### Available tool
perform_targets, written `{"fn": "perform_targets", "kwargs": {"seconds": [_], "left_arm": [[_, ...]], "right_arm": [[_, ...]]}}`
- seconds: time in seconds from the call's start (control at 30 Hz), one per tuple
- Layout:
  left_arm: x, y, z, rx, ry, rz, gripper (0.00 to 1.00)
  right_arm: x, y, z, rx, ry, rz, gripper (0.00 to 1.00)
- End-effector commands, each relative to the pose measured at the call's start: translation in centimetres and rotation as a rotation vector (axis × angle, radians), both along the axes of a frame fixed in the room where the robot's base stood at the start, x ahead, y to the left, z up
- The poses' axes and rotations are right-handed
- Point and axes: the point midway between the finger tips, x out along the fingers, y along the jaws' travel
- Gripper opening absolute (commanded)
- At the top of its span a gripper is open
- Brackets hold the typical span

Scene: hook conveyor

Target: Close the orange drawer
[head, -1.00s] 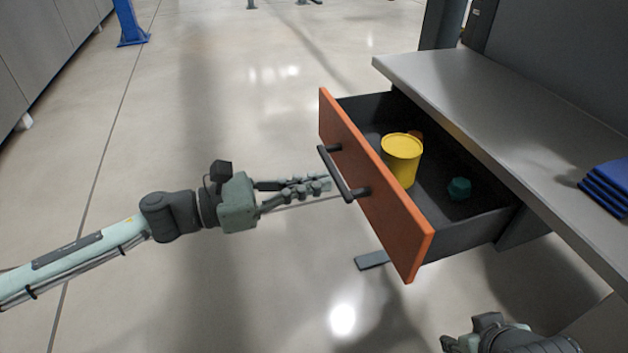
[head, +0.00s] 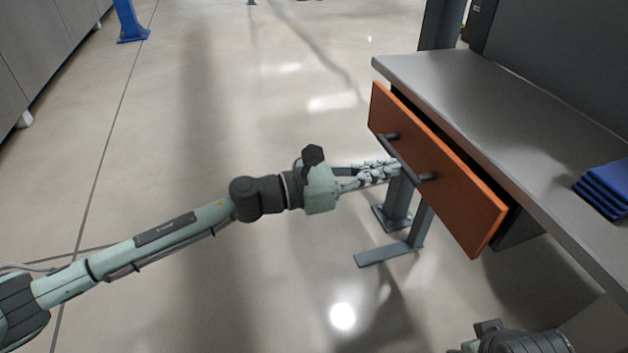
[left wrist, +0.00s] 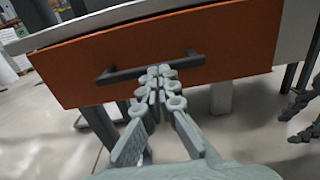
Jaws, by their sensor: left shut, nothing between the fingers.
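A dark bar handle (head: 407,160) runs across the front; the drawer front (left wrist: 225,42) and handle (left wrist: 150,69) also show in the left wrist view. My left gripper (head: 396,170) is shut and empty, its fingertips at the middle of the handle; whether they touch is hard to tell. It also shows in the left wrist view (left wrist: 160,72). Only part of my right arm shows at the bottom right; its fingertips are not clear.
The grey workbench top (head: 480,95) extends above the drawer, with a stack of folded blue cloths (head: 603,188) at the right. A bench leg and foot (head: 390,252) stand below.

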Motion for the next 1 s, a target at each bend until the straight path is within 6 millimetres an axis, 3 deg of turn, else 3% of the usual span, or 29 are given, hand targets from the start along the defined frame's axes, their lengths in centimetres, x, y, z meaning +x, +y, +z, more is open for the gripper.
{"fn": "perform_targets", "kwargs": {"seconds": [0.1,0.33,1.0], "left_arm": [[0.5,-1.7,0.0,-0.001,0.0,-0.001,0.0],[1.1,-3.3,0.0,0.0,0.0,0.0,0.0],[1.6,-2.9,-0.1,-0.002,-0.001,0.001,0.0]], "right_arm": [[0.1,0.0,-0.1,0.001,-0.002,0.001,0.4],[0.1,0.0,-0.2,0.002,-0.002,0.001,0.4],[-0.1,0.0,-0.2,-0.002,0.004,-0.003,0.4]]}}
